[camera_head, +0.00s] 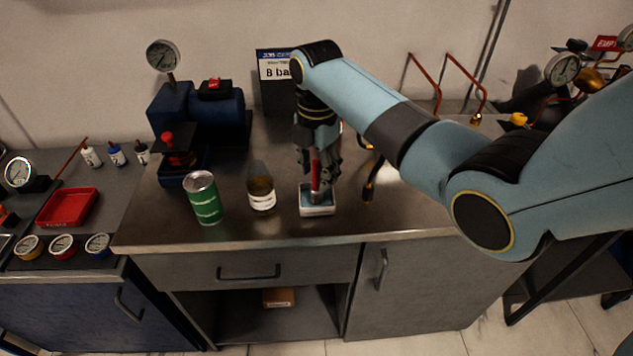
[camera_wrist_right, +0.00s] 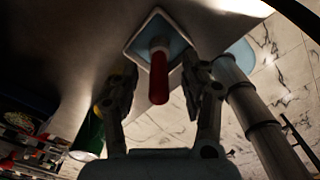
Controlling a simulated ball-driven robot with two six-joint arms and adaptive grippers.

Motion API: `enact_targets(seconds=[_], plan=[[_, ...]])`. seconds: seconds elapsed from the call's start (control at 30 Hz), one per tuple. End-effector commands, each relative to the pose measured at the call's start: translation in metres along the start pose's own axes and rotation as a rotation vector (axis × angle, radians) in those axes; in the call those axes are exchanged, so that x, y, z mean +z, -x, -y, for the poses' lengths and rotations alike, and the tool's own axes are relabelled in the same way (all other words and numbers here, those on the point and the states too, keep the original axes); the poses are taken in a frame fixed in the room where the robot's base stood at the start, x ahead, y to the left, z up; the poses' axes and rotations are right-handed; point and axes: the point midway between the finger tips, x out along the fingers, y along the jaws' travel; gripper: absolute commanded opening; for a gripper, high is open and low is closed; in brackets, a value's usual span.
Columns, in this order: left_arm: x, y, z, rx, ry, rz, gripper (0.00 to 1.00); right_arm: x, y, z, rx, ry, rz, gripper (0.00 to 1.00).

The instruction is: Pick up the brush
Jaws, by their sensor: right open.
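The brush (camera_head: 315,180) has a red handle and stands upright in a small white tray (camera_head: 318,211) with a blue inside, near the front edge of the steel bench. In the right wrist view the red handle (camera_wrist_right: 159,78) points toward the camera, between the two fingers. My right gripper (camera_head: 318,165) points down over the brush from above; in the wrist view it (camera_wrist_right: 160,68) is open, with a gap on both sides of the handle. The brush's lower end is hidden. My left gripper is not in view.
A green can (camera_head: 204,199) and a brown bottle with a white label (camera_head: 261,194) stand left of the tray. A blue pump (camera_head: 215,112) with a gauge (camera_head: 163,56) is behind them. A brass-and-black fitting (camera_head: 370,185) stands close on the right.

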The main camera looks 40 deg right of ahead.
Motion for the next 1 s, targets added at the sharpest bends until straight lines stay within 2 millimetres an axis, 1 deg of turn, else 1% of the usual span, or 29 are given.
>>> enact_targets(seconds=[0.03, 0.1, 0.2, 0.43, 0.47, 0.8, 1.0], plan=[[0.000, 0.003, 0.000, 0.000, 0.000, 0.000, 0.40, -0.001, -0.007, -0.001, -0.003, 0.000, -0.001, 0.46], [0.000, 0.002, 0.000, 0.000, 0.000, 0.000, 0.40, 0.000, -0.018, -0.001, -0.002, 0.000, 0.000, 0.46], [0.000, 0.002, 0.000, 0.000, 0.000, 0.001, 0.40, 0.000, -0.027, -0.001, 0.000, 0.000, 0.000, 0.46], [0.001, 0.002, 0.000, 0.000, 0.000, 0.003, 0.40, 0.000, -0.029, -0.001, 0.001, 0.000, 0.001, 0.46], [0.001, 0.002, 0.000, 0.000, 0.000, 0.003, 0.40, 0.000, -0.029, -0.001, 0.001, 0.000, 0.001, 0.45], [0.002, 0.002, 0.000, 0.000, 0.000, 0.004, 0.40, 0.000, -0.029, -0.001, 0.001, 0.000, 0.000, 0.00], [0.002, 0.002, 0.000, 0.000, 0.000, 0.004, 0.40, 0.000, -0.029, -0.001, 0.001, 0.000, 0.001, 0.00]])
